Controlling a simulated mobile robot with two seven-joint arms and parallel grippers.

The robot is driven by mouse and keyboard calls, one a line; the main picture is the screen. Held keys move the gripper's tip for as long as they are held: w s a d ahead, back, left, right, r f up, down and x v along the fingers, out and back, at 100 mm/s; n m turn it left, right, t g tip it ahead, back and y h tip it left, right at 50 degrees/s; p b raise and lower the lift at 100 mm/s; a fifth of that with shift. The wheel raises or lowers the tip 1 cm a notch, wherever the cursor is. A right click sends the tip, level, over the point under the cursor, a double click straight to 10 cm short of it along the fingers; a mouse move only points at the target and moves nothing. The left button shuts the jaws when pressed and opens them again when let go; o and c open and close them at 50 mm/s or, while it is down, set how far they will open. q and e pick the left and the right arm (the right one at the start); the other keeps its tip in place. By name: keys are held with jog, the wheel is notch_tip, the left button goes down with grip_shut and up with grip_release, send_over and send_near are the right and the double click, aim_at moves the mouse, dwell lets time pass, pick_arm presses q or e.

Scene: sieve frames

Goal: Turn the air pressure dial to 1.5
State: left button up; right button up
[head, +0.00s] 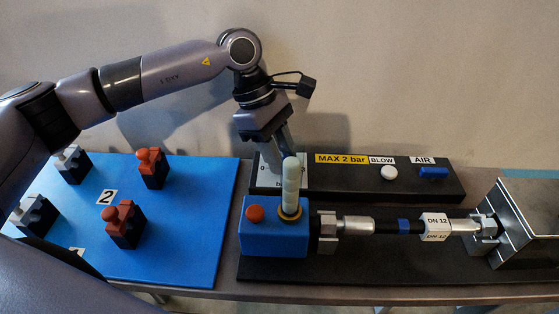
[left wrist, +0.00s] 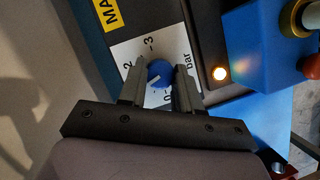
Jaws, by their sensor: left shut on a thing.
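The air pressure dial is a blue knob (left wrist: 160,72) on a white scale plate (left wrist: 130,53) marked 0, 2, 3 and bar in the left wrist view. My left gripper (left wrist: 158,76) is shut on the knob, one finger on each side. A white pointer line shows on the knob, on the side towards the 0 and 2 marks; its exact reading is too small to tell. In the head view my left gripper (head: 284,150) comes down over the white plate (head: 265,180) and hides the knob. My right gripper is not in view.
The black panel (head: 440,184) carries a MAX 2 bar label (head: 341,159), a white BLOW button (head: 388,173) and a blue AIR switch (head: 433,172). A blue box (head: 270,241) with a tall white column (head: 291,186) stands close in front. Red and grey blocks stand on the blue board (head: 190,225).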

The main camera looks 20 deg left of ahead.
pick_arm(q)
jog(key=shift+w+m+g+b, duration=0.1)
jog(key=shift+m+g+b, duration=0.65)
jog(key=shift+m, duration=0.85)
jog(key=o, duration=1.1)
jog(key=shift+y, duration=0.3)
jog(key=shift+c, duration=0.2)
notch_tip(320, 180, up, 20)
